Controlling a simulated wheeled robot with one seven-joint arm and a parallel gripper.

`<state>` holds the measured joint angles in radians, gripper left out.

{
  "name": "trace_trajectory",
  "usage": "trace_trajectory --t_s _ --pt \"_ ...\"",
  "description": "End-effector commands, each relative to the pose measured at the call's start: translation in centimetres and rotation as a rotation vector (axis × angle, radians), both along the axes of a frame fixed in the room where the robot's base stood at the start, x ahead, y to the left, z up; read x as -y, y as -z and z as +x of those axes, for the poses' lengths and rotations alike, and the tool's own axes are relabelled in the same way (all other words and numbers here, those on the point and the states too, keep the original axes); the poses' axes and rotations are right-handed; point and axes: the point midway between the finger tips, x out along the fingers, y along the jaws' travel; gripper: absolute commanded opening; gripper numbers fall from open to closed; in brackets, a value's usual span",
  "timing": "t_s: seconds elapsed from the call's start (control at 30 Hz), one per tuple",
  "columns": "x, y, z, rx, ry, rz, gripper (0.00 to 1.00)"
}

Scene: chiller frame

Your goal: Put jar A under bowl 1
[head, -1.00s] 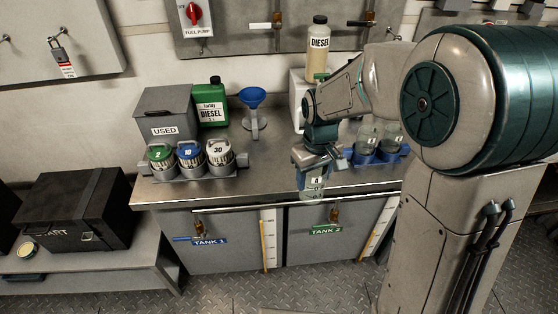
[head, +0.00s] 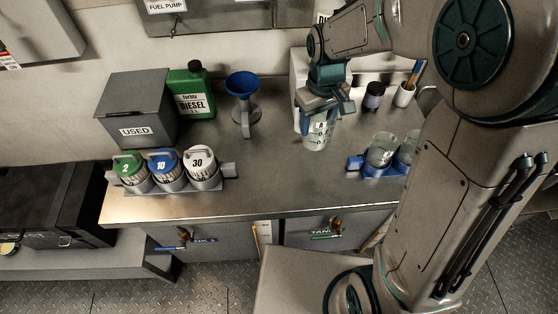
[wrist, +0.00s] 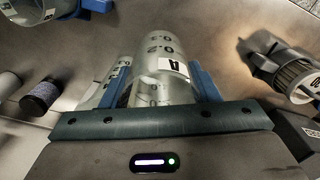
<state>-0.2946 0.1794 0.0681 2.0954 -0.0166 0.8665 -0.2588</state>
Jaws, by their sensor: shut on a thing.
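My gripper (head: 319,120) is shut on jar A (head: 315,140), a clear jar with printed marks and a white label. In the wrist view the jar (wrist: 165,63) shows its letter A between the blue fingers of my gripper (wrist: 158,88). The jar looks roughly upright above the metal counter (head: 270,190); its exact height is hard to tell. Nothing in view is legibly marked bowl 1. On the cabinet front below, a brass valve (head: 184,237) is by the partly hidden Tank 1 label, and another (head: 336,225) by the Tank 2 label.
A blue rack (head: 372,172) with clear jars (head: 381,149) stands to the right. A grey rack (head: 205,184) with numbered filters, the USED bin (head: 137,115), a green diesel can (head: 191,92) and a blue funnel (head: 242,84) stand to the left. The counter's middle is clear.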

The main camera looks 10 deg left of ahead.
Motion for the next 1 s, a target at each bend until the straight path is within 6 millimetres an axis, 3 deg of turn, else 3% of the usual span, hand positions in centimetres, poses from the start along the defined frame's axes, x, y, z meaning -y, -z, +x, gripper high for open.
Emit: trace_trajectory --t_s 0.3,0.5,0.67,1.0 --pt "-5.7 4.1 -4.3 -0.005 -0.008 -0.002 0.32" --pt "-8.1 6.0 -6.0 -0.003 -0.002 -0.001 0.32" --pt "-8.6 6.8 -6.4 -0.002 0.002 -0.001 0.32" --pt "-8.6 10.4 -6.4 -0.002 0.002 -0.001 0.32"
